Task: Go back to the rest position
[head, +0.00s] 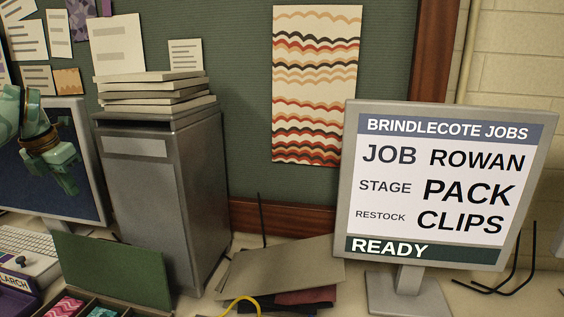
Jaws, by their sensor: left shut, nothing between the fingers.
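My left gripper (68,186) shows at the left edge of the head view, green with a brown band at the wrist. It points down, shut and empty, in front of the dark monitor (75,125). It is left of the grey metal cabinet (165,190). I cannot tell whether it touches anything. Most of its arm is outside the picture. My right gripper is not in view.
A job monitor (345,215) reads JOB ROWAN, STAGE PACK, RESTOCK CLIPS, READY. Boards (280,270) lie between cabinet and job monitor. An open box with a green lid (110,270) and a keyboard (28,243) are at lower left. Papers (155,95) are stacked on the cabinet.

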